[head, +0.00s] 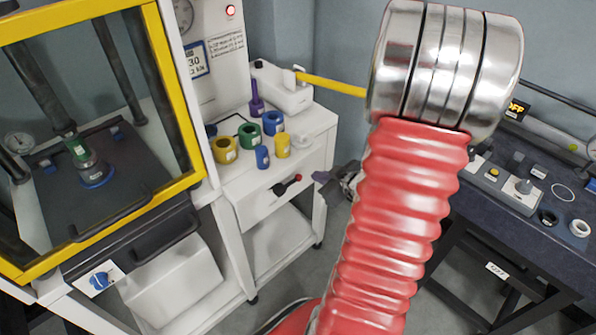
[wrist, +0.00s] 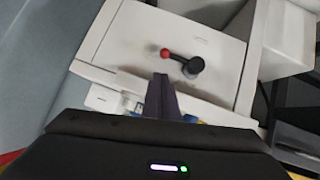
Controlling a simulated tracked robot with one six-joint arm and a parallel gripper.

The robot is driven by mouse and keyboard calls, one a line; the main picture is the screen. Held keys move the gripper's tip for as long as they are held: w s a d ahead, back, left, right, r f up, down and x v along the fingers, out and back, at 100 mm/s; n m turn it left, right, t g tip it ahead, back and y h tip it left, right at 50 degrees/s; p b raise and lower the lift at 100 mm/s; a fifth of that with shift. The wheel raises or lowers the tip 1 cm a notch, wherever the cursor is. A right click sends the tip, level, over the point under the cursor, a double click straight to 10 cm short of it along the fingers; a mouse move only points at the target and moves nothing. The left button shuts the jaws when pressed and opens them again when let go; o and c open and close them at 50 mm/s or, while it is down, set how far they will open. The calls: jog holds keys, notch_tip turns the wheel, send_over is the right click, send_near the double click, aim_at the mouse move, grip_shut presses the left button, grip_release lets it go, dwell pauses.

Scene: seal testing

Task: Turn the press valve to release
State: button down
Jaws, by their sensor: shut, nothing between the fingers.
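A black lever valve with a red ball end (head: 287,185) sits on the white front panel of the cabinet beside the press. In the head view its red end points up and to the right. In the wrist view the same lever (wrist: 190,66) has its red ball at the left and its black hub at the right. My gripper (head: 323,178) is just right of the lever in the head view. In the wrist view my gripper (wrist: 162,82) has its fingers together and empty, with the tips just below the lever. I see no contact. Any position markings are too small to read.
Coloured rings and a white device (head: 282,88) stand on the cabinet top. A dark bench (head: 530,240) stands at the right. Floor shows between cabinet and bench.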

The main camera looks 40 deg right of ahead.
jog(key=shift+s+a+f+t+y, duration=0.2)
jog(key=shift+s+f+t+y, duration=0.1)
jog(key=shift+s+f, duration=0.1)
jog(key=shift+w, duration=0.1)
jog(key=a+x, duration=0.1)
jog(key=x, duration=0.8)
jog(key=shift+w+d+f, duration=0.3)
jog(key=shift+w+d, duration=0.05)
jog(key=shift+d, duration=0.2)
